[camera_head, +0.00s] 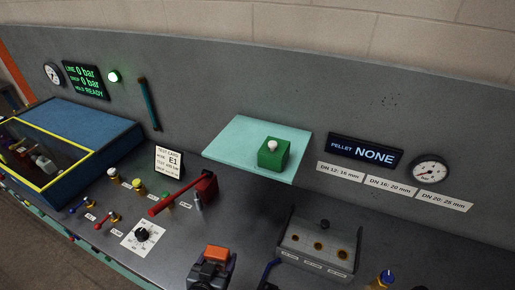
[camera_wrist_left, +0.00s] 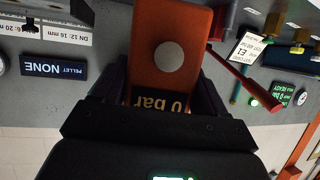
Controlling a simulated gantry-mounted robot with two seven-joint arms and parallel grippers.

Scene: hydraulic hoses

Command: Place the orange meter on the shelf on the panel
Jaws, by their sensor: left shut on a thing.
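The orange meter (camera_head: 216,253) is at the bottom middle of the head view, in front of the panel. In the left wrist view the orange meter (camera_wrist_left: 170,30) shows a round silver disc and a dark display reading 0 bar. My left gripper (camera_head: 211,272) is shut on it; its dark fingers (camera_wrist_left: 165,85) lie on both sides of the meter in the wrist view. The pale teal shelf (camera_head: 235,138) is on the panel, farther back and up from the gripper. My right gripper is not in view.
A green block (camera_head: 273,154) with a white ball sits on the shelf's right part; its left part is bare. A red-handled lever (camera_head: 182,194) and an E1 card (camera_head: 169,162) stand left of the shelf.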

